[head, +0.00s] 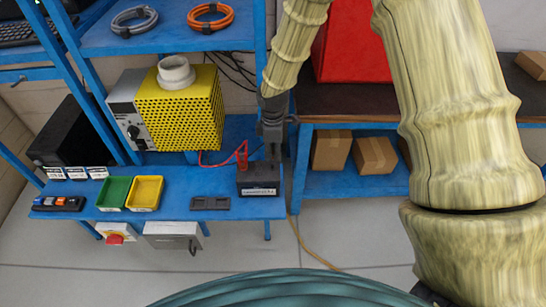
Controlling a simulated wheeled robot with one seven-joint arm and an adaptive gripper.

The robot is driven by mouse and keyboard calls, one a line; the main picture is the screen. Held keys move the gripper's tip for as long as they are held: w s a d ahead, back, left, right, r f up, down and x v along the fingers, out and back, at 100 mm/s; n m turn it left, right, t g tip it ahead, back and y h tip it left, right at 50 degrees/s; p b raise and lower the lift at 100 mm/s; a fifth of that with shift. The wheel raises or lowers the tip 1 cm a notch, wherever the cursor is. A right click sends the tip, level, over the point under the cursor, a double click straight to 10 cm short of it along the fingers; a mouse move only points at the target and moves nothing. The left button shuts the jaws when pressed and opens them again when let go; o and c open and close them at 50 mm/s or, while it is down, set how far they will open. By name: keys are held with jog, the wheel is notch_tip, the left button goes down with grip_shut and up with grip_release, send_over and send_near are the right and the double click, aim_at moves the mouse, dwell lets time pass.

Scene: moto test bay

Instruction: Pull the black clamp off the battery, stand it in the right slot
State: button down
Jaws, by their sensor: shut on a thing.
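The dark battery (258,190) stands at the right end of the blue bench. A red clamp (242,154) stands upright on its left part, with a red cable running left. My gripper (273,141) points down over the battery's right part and is shut on the black clamp (274,154). The clamp is small and dark against the gripper, and I cannot tell whether it still touches the battery terminal. A dark holder with two slots (210,203) lies left of the battery; both slots look empty.
Green (113,193) and yellow (146,193) trays sit left on the blue bench (180,212). A yellow perforated machine (180,110) stands behind. A blue post (260,60) rises close left of my arm. Bare bench lies around the slot holder.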

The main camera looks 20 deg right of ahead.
jog(key=shift+r+p, duration=0.4)
jog(key=shift+r, duration=0.3)
jog(key=shift+r, duration=0.25)
jog(key=shift+r+p, duration=1.9)
jog(key=shift+r, duration=0.5)
jog(key=shift+f, duration=0.1)
